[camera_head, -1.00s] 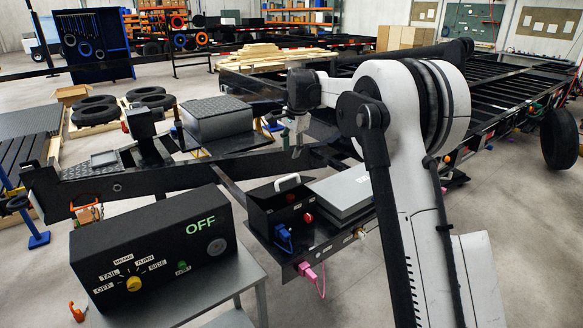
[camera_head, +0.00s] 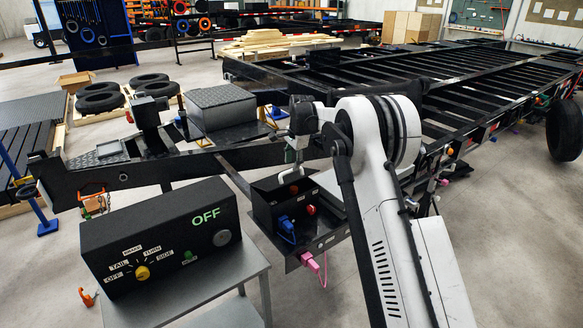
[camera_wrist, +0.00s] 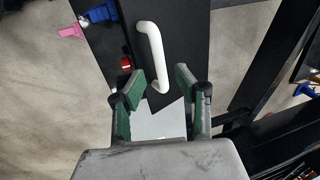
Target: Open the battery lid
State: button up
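The black battery box (camera_head: 283,210) stands on the trailer tongue, its dark lid closed as far as I can see. The lid's white handle (camera_wrist: 152,50) is a curved bar across the upper middle of the wrist view. My gripper (camera_wrist: 160,82) is open, with its green-padded fingers apart. The gap in depth cannot be told. In the head view my gripper (camera_head: 298,152) is just over the box, partly hiding the handle.
A grey flat box, partly behind my arm, adjoins the battery box. Blue (camera_head: 287,228) and pink (camera_head: 308,262) connectors stick out at the front. A black control box reading OFF (camera_head: 165,238) stands on a grey table at left. The trailer frame (camera_head: 450,100) extends behind.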

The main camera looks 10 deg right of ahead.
aim_at(291, 170)
jog(key=shift+x, duration=1.65)
grip_shut()
